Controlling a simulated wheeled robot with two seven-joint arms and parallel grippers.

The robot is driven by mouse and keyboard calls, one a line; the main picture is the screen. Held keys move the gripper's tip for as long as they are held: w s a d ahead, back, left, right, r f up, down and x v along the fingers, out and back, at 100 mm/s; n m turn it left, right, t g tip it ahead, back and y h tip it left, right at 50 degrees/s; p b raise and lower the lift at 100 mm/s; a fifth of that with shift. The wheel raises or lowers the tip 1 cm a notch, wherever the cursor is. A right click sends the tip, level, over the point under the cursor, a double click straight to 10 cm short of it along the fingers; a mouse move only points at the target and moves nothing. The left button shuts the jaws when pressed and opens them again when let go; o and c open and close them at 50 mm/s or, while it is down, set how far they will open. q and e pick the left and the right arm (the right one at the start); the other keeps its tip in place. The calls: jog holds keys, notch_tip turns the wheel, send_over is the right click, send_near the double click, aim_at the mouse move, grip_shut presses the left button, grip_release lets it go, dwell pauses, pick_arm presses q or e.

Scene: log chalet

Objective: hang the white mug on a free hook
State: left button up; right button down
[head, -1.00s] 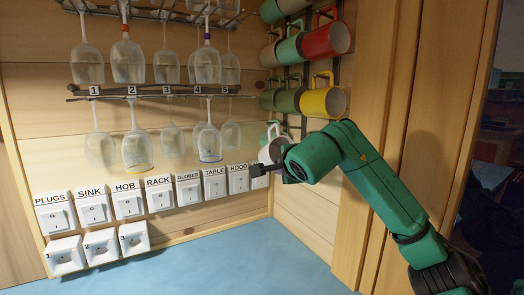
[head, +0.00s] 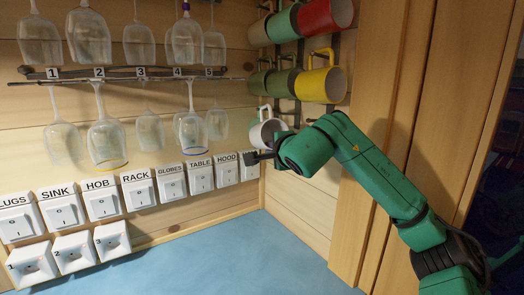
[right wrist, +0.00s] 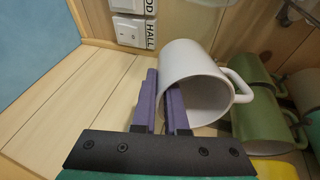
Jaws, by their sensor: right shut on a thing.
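The white mug (head: 267,132) is in my right gripper (head: 262,157), below the hanging mugs by the right wall. In the right wrist view the mug (right wrist: 195,70) lies tilted, its mouth toward the camera and its handle on the right. My right gripper (right wrist: 163,105) is shut on its rim wall, one purple finger outside and one inside the mouth. Mugs hang on the wall rack in rows, among them a red mug (head: 325,14) and a yellow mug (head: 322,84). I cannot make out a free hook clearly. My left gripper is not in view.
Wine glasses (head: 108,145) hang from numbered racks on the left. Labelled switches (head: 102,203) and sockets line the back wall. A blue counter (head: 240,255) below is clear. A green mug (right wrist: 265,120) is close to the white mug's handle. A wooden post (head: 375,180) stands at the right.

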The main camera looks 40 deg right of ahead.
jog(key=shift+s+d, duration=0.15)
jog(key=shift+d, duration=0.65)
jog(key=shift+d+b, duration=0.3)
jog(key=shift+d, duration=0.25)
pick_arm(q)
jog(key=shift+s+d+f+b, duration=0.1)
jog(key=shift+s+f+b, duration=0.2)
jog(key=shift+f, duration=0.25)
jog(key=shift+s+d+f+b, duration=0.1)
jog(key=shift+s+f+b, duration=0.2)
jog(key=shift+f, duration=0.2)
pick_arm(e)
jog(key=d, duration=0.3)
jog(key=shift+d+f, duration=0.4)
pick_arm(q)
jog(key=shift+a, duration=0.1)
pick_arm(e)
jog(key=c, duration=0.9)
grip_release()
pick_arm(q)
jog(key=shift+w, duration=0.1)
pick_arm(e)
jog(key=shift+o, duration=0.2)
